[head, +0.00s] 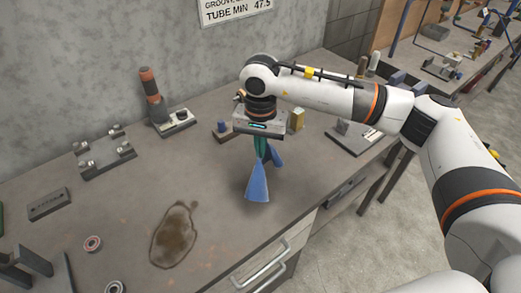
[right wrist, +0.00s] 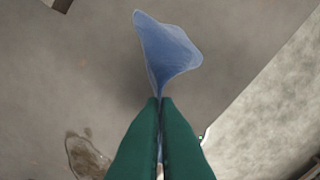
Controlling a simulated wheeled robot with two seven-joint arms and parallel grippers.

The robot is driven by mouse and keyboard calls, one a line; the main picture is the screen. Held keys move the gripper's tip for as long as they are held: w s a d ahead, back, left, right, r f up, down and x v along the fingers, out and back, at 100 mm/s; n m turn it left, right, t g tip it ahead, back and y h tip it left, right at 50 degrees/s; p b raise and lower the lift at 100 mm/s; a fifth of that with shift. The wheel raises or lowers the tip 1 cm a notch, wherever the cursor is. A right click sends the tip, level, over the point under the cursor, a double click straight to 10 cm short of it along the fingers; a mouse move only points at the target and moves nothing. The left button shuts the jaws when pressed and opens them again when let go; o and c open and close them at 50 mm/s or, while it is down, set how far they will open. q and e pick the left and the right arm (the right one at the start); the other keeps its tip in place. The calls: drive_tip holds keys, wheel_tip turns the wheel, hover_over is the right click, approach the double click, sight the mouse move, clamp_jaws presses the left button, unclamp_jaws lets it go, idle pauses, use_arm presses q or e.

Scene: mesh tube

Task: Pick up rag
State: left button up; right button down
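The rag (head: 257,184) is a blue cloth that hangs from my right gripper (head: 261,150) in the head view, over the workbench. It flares out below and beside the fingertips. In the right wrist view the rag (right wrist: 167,45) spreads out beyond the green fingertips of my right gripper (right wrist: 160,102). The fingers are close together with a thin strip of blue between them, so the gripper is shut on the rag. The rag looks lifted off the bench top. My left gripper is in neither view.
A dark stain (head: 174,236) marks the workbench (head: 125,215). Two small rings (head: 92,243) lie near the front left. A plate with metal posts (head: 104,152) and an orange-topped tool (head: 152,88) stand at the back. A drawer handle (head: 265,267) is on the bench front.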

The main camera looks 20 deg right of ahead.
wheel_tip(320, 180, up, 9)
drive_tip(key=p, duration=0.3)
drive_tip(key=shift+f, duration=0.1)
